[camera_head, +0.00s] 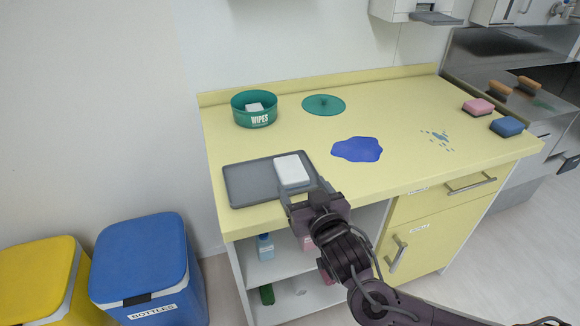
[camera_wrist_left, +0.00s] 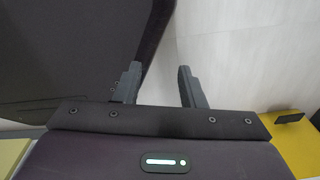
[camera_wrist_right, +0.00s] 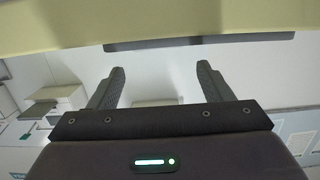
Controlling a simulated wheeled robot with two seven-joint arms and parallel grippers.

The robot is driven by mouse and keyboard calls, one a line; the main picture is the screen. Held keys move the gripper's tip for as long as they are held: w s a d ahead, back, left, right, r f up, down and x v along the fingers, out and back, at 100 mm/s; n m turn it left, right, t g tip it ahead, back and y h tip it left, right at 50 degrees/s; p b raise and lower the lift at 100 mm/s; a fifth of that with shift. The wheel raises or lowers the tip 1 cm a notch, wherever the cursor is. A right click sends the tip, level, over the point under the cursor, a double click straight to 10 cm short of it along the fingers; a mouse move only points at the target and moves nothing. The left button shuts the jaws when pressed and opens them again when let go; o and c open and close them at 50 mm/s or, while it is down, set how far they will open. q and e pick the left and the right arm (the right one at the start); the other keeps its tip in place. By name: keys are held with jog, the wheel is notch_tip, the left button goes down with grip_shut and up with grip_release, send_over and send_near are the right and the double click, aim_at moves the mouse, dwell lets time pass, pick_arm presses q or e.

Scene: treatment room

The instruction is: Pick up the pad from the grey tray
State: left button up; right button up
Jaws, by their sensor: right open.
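The white pad (camera_head: 291,169) lies flat at the right end of the grey tray (camera_head: 247,182), near the front edge of the counter. My right gripper (camera_head: 306,190) is open and empty, just in front of the pad at the tray's near right corner. In the right wrist view the open fingers (camera_wrist_right: 162,84) have nothing held between them, and the tray's dark edge (camera_wrist_right: 200,41) shows above them. My left gripper (camera_wrist_left: 160,84) is open and empty in the left wrist view, away from the counter; it is outside the head view.
A blue spill (camera_head: 357,149) lies right of the pad. Pink (camera_head: 478,107) and blue (camera_head: 507,126) sponges sit at the right. A blue bin (camera_head: 145,262) and yellow bin (camera_head: 42,285) stand left.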

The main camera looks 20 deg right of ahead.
aim_at(293, 173)
jog(key=w, duration=0.3)
jog(key=shift+w+f, duration=0.25)
jog(key=shift+f, duration=0.1)
jog(key=w, duration=0.2)
jog(key=w+f+p, duration=0.1)
jog(key=w, duration=0.1)
jog(key=shift+w, duration=0.3)
jog(key=shift+w+f, duration=0.15)
jog(key=shift+w, duration=0.1)
jog(key=c, duration=0.8)
pick_arm(q)
jog(key=shift+s+r, duration=0.55)
jog(key=shift+s, duration=0.05)
pick_arm(e)
jog(key=shift+o, duration=0.2)
jog(key=shift+s, duration=0.1)
